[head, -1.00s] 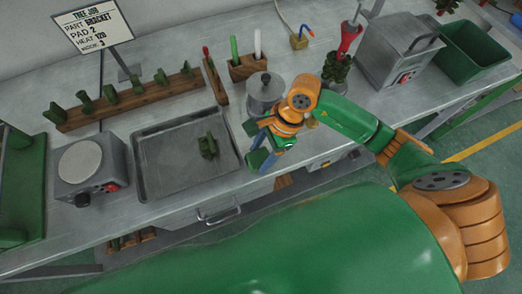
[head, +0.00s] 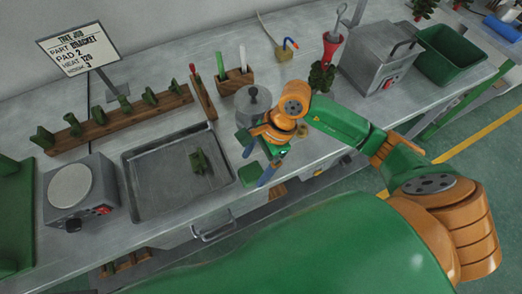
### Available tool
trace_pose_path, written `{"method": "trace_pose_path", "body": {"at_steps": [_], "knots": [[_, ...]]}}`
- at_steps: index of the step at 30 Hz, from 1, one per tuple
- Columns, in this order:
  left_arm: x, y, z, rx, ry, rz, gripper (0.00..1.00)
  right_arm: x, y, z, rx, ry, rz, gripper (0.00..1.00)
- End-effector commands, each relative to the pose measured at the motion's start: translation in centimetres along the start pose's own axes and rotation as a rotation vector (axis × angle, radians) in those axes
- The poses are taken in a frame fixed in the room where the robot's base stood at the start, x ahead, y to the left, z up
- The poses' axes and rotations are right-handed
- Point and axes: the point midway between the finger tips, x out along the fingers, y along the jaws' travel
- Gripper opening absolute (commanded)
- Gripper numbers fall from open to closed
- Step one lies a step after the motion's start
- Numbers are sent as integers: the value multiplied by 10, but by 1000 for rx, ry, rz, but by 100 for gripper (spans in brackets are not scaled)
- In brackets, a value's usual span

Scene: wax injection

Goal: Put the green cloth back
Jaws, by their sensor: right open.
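A small green square (head: 249,174), which looks like the folded green cloth, lies flat on the steel bench near its front edge, just right of the grey tray. My right gripper (head: 257,162) is over the bench beside it. Its two blue-tipped fingers are spread, with nothing seen between them. The lower finger is close to the cloth's right side; I cannot tell whether they touch. My left gripper is not in view.
A lidded metal pot (head: 253,103) stands just behind the right gripper. The grey tray (head: 150,208) holds a green part (head: 199,161). A hotplate (head: 74,190) is at the left, a wooden rack (head: 105,126) behind. A grey machine (head: 378,58) and green bin (head: 446,62) stand right.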

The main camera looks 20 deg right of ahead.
Motion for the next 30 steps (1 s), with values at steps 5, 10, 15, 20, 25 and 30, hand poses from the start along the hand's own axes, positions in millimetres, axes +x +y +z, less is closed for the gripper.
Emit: {"method": "trace_pose_path", "body": {"at_steps": [5,10,15,20,25,30], "knots": [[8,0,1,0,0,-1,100,-48,-2,-2,-3,4,-10,91],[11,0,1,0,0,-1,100,-86,-1,-1,-1,3,-6,91],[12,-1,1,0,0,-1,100,-100,0,0,-2,1,-2,91],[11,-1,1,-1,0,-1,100,-100,0,0,-1,1,-1,91],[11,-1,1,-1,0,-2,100,-100,0,0,-1,1,-1,91],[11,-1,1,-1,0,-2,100,-100,0,0,-1,1,-1,91]]}}
